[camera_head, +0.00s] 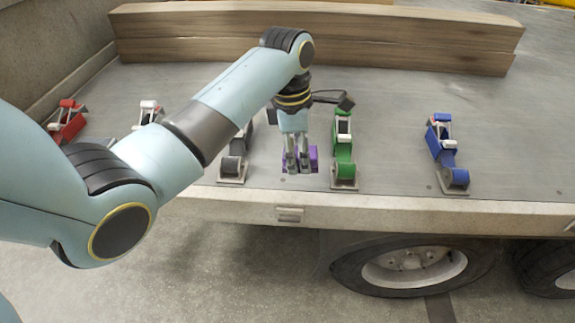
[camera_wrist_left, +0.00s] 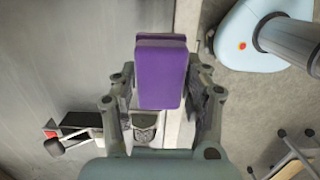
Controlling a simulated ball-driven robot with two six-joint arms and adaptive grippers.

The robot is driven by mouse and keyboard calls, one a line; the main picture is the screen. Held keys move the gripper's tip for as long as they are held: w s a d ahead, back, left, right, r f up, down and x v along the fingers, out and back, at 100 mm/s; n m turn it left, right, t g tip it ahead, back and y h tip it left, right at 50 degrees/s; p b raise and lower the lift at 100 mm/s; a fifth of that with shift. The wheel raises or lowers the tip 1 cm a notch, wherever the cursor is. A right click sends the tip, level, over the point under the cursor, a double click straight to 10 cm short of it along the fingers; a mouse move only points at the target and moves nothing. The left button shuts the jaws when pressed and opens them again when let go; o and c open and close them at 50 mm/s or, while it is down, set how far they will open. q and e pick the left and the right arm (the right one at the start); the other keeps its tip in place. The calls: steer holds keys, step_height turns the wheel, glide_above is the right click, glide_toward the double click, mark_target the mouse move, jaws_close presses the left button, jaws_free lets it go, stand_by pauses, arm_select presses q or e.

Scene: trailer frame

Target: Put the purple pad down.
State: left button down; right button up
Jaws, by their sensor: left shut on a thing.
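The purple pad (camera_head: 313,154) is a small block, partly hidden behind the fingers of my left gripper (camera_head: 298,168) in the head view. In the left wrist view the purple pad (camera_wrist_left: 160,75) fills the space between the two fingers of my left gripper (camera_wrist_left: 163,95), which is shut on it. The gripper points down near the front edge of the grey trailer bed (camera_head: 400,110). I cannot tell whether the pad touches the bed. My right gripper is not in view.
A green clamp (camera_head: 344,160) stands close right of the pad and a grey clamp (camera_head: 232,168) to its left. A blue clamp (camera_head: 442,145) is farther right; white (camera_head: 149,110) and red (camera_head: 67,122) ones are left. Wooden beams (camera_head: 330,40) lie behind. Bare bed lies between green and blue.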

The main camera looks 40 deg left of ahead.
arm_select(q)
steer(key=a+f, duration=0.1)
steer(key=w+a+f, duration=0.1)
steer(key=a, duration=0.1)
steer(key=w+a+f+b, duration=0.1)
steer(key=shift+a, duration=0.15)
step_height(320, 180, down, 2)
steer(key=shift+s+f, duration=0.1)
steer(key=shift+f, duration=0.65)
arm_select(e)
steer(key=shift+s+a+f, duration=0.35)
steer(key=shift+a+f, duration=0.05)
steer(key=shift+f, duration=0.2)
arm_select(q)
steer(key=c, duration=0.6)
jaws_free()
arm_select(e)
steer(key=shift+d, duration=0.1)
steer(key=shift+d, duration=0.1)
